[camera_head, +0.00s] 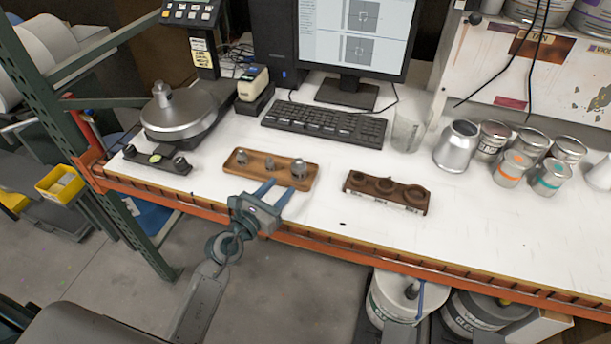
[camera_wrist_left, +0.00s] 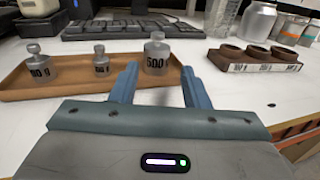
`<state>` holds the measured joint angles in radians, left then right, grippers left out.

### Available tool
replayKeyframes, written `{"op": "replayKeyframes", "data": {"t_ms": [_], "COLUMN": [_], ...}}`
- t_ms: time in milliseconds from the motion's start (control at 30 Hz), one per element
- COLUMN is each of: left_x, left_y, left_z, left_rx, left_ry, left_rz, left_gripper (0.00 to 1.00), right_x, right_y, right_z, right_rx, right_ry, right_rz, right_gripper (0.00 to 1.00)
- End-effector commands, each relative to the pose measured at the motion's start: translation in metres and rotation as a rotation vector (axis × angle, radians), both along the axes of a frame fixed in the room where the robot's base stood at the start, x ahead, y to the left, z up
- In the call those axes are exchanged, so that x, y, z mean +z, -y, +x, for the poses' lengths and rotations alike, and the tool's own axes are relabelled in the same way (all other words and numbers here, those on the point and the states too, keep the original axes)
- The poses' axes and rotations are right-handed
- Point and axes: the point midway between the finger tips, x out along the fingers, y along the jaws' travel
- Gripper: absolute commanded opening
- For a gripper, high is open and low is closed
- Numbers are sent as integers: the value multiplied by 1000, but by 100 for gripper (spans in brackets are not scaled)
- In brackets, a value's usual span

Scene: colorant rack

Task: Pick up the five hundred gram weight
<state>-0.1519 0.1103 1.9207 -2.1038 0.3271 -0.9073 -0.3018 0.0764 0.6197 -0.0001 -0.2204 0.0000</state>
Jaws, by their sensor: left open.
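The five hundred gram weight (camera_head: 299,168) is a grey metal knobbed cylinder at the right end of a brown wooden tray (camera_head: 233,170). In the left wrist view the weight (camera_wrist_left: 157,58) shows a "500" label, partly cut off. My left gripper (camera_head: 281,187) is open and empty at the tray's front edge, on the near side of this weight. In the left wrist view its blue fingers (camera_wrist_left: 160,72) point toward the weight, which stands beyond and between the tips. I cannot tell whether they touch anything. My right gripper is not in view.
Two smaller weights, one in the middle (camera_wrist_left: 101,61) and one at the left (camera_wrist_left: 39,66), share the tray. A dark wooden holder with round holes (camera_head: 386,192) lies to the right. A keyboard (camera_head: 325,124) is behind. A balance (camera_head: 180,118) stands left. Cans (camera_head: 510,168) stand far right.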

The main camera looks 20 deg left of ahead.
Motion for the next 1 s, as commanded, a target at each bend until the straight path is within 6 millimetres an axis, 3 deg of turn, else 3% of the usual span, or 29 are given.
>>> {"op": "replayKeyframes", "data": {"t_ms": [200,467,700,1000], "left_x": [4,8,11,10], "left_y": [10,16,25,28], "left_z": [35,56,89,97], "left_rx": [1,1,2,2], "left_ry": [4,4,3,3], "left_rz": [-5,-7,-7,-6], "left_gripper": [42,42,42,42], "right_x": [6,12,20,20], "right_y": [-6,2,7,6], "right_z": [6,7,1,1], "right_rx": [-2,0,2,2], "right_ry": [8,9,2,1], "right_rz": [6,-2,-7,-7], "right_gripper": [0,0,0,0]}}
